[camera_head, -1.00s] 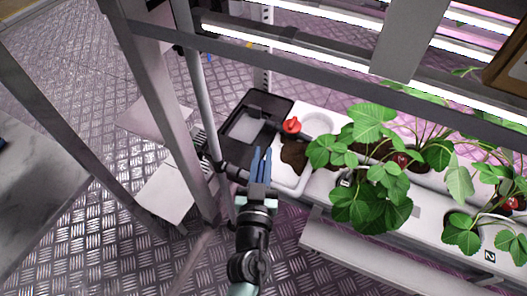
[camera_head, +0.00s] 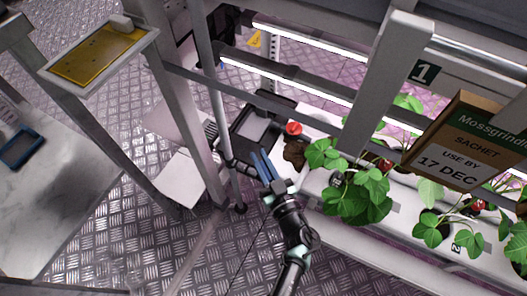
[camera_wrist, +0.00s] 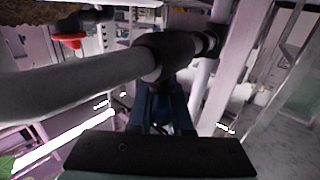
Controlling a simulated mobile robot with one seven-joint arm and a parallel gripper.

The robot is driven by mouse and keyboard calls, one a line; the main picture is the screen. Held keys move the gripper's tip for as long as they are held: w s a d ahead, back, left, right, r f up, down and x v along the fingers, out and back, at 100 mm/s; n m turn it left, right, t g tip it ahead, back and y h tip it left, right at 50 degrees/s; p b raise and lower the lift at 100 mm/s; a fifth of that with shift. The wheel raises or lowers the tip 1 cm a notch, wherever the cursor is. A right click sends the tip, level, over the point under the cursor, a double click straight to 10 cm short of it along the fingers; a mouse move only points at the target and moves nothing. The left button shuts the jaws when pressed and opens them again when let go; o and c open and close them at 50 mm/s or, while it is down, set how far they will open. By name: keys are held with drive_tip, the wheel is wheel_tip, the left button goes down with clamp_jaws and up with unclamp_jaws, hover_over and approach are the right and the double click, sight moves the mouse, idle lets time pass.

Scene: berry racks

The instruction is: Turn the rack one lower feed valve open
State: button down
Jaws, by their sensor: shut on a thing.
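The feed valve's red handle (camera_head: 293,128) sits at the left end of the lower white trough (camera_head: 318,117) of the rack marked 1. It also shows at the upper left of the wrist view (camera_wrist: 70,40), beyond a thick pipe. My gripper (camera_head: 261,164) is apart from the red handle, below and left of it. In the wrist view my blue fingers (camera_wrist: 158,108) reach up to a dark pipe fitting (camera_wrist: 165,55) and appear shut on its lower part. The exact contact is hidden.
A grey post (camera_head: 203,85) and thin upright pipe stand left of my gripper. A black tray (camera_head: 240,150) lies behind it. Strawberry plants (camera_head: 360,190) fill the trough to the right. A sachet box (camera_head: 465,140) hangs at the right. Metal floor is open below.

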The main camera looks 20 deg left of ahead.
drive_tip(key=n+g+y, duration=0.1)
drive_tip(key=n+g+y+b, duration=0.1)
drive_tip(key=g, duration=0.1)
drive_tip(key=n+g+b, duration=0.1)
drive_tip(key=shift+s+a+f+g+y, duration=0.2)
drive_tip(key=shift+s+g+y, duration=0.1)
drive_tip(key=shift+y, duration=0.1)
drive_tip(key=shift+s+a+r+n+g+y+b, duration=0.1)
drive_tip(key=shift+s+n+g+y+b, duration=0.15)
drive_tip(key=shift+n+g+b, duration=0.6)
drive_tip(key=shift+s+n+g+y+b, duration=0.15)
drive_tip(key=shift+n+g+y+b, duration=0.25)
drive_tip(key=shift+n+g, duration=0.45)
drive_tip(key=shift+g, duration=0.4)
drive_tip(key=c, duration=0.8)
unclamp_jaws()
drive_tip(key=shift+c, duration=0.2)
drive_tip(key=shift+r, duration=0.1)
drive_tip(key=s+d, duration=0.2)
drive_tip(key=d, duration=1)
drive_tip(key=shift+d, duration=0.35)
